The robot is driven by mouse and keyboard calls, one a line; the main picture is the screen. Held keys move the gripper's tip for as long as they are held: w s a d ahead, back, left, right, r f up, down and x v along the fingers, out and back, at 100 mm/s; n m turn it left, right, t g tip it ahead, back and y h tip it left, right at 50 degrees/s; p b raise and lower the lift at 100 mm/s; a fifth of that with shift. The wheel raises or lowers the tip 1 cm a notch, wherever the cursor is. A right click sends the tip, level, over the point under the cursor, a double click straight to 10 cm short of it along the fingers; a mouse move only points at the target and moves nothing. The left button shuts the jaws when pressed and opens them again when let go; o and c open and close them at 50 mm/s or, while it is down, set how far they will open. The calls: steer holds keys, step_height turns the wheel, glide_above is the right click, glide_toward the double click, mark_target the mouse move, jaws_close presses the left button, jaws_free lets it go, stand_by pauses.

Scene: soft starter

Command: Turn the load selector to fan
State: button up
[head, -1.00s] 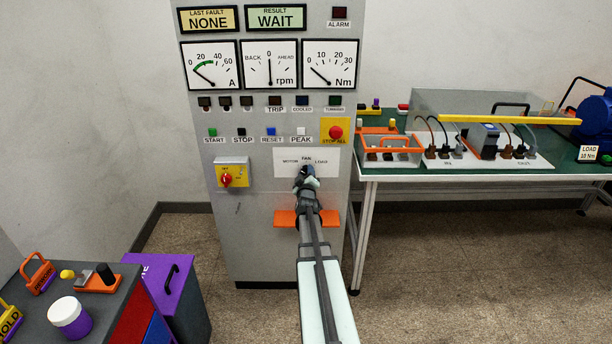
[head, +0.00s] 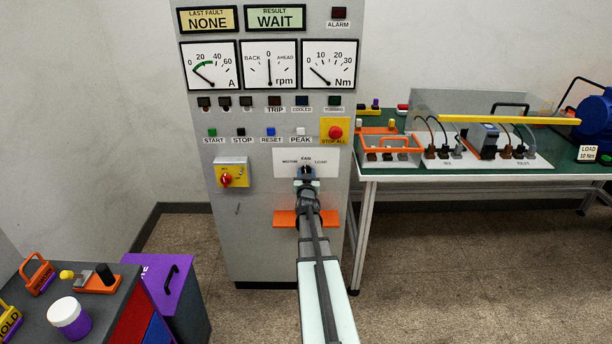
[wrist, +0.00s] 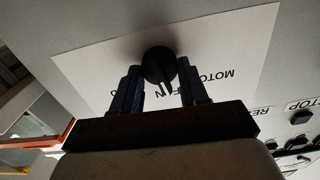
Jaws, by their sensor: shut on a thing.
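The load selector (head: 306,168) is a black round knob on a white plate marked MOTOR, FAN and LOAD on the grey cabinet. My gripper (head: 307,180) is at the plate, square to it, and covers part of the knob in the head view. In the wrist view the knob (wrist: 159,63) sits between the two dark fingers of my gripper (wrist: 161,88), which is shut on it. That view is upside down. The knob's pale pointer mark is directed at the FAN lettering, which is partly hidden. The LOAD lettering is hidden there.
An orange ledge (head: 286,218) juts from the cabinet below the selector, close to my arm. A red STOP ALL button (head: 335,132) and a row of push buttons are above. A yellow switch with a red knob (head: 226,180) is left. A green bench (head: 372,171) stands right.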

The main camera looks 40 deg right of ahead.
steer(key=shift+m, duration=0.8)
steer(key=o, duration=1.1)
steer(key=shift+c, duration=0.2)
steer(key=v, duration=1.4)
steer(key=shift+w, duration=0.1)
